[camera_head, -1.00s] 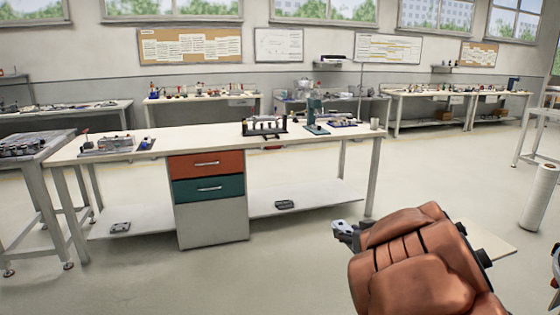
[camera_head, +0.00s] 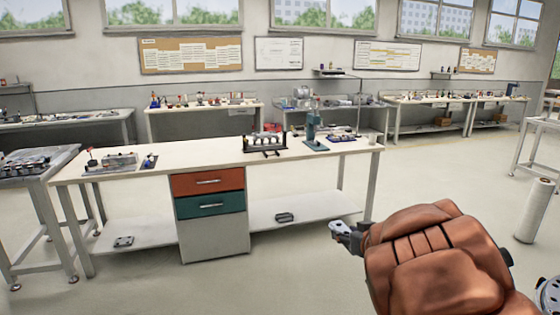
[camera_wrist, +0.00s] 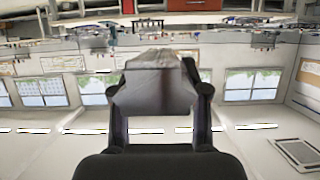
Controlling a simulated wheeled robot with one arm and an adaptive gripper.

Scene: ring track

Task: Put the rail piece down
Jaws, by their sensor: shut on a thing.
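My gripper (camera_head: 346,232) is at the lower right in the head view, in front of the long workbench (camera_head: 215,155) and below its top. It is shut on the rail piece (camera_wrist: 157,85), a grey metal block between the two fingers in the wrist view. In the head view only a small pale end of the rail piece (camera_head: 341,227) shows at the fingertips. It is held in the air, apart from the bench. Its far side is hidden.
The bench carries a black rack (camera_head: 264,142), a teal press (camera_head: 313,133), a cup (camera_head: 373,138) and a metal fixture (camera_head: 122,161) on the left. Bare top lies between fixture and rack. A side table (camera_head: 48,168) stands at the left. A white roll (camera_head: 534,209) stands on the floor at the right.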

